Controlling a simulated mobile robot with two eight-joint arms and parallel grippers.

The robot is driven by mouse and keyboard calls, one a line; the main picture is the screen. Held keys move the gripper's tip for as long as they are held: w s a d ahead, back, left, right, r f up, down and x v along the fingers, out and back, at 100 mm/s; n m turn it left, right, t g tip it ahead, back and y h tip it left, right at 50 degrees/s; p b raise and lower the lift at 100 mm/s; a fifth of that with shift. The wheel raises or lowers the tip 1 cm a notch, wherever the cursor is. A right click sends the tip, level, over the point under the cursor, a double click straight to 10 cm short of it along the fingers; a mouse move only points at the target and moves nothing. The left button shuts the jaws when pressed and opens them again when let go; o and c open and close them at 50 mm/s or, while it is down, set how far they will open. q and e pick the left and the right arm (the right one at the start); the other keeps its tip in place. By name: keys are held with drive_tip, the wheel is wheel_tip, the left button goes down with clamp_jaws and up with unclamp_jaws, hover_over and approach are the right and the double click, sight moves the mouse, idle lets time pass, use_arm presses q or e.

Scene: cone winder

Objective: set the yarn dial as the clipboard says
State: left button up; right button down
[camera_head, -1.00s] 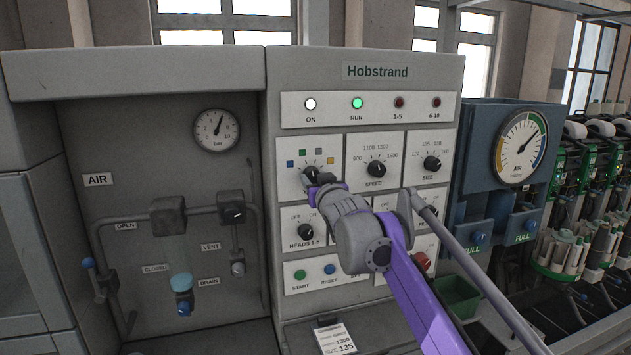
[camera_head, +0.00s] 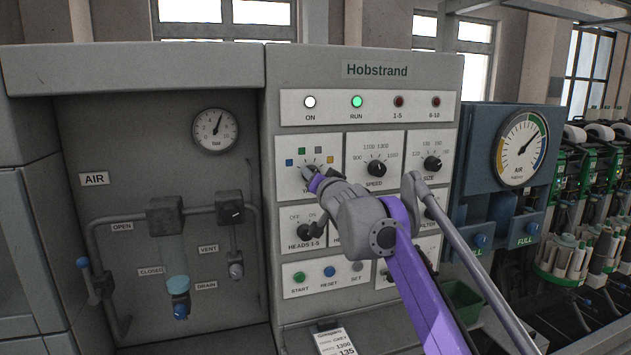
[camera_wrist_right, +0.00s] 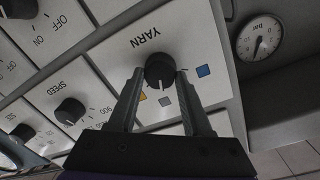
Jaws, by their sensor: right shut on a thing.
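The yarn dial (camera_head: 306,171) is a black knob on the white panel, with blue, green, grey and orange squares above it. My right gripper (camera_head: 311,176) is at the dial and covers much of it. In the right wrist view, its two fingers (camera_wrist_right: 161,78) are shut on the yarn dial (camera_wrist_right: 159,68), one on each side. The knob's white mark there points about toward the grey square (camera_wrist_right: 165,101). The green square is hidden there, seemingly behind a finger. The clipboard (camera_head: 335,342) is cut off at the bottom edge; its small lines seem to read GREY, 1300, 135. My left gripper is out of view.
The speed dial (camera_head: 376,169) and size dial (camera_head: 432,163) sit right of the yarn dial. The heads 1-5 switch (camera_head: 304,232) is just below, with start (camera_head: 299,278) and reset buttons under it. The green run lamp (camera_head: 356,101) is lit. My right arm covers the lower right panel.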

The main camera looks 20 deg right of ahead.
idle(0.4)
drive_tip(key=shift+c, duration=1.7)
unclamp_jaws()
drive_tip(key=s+b, duration=0.2)
drive_tip(key=s, duration=0.8)
drive_tip(key=shift+s+r, duration=0.15)
drive_tip(key=shift+s, duration=0.25)
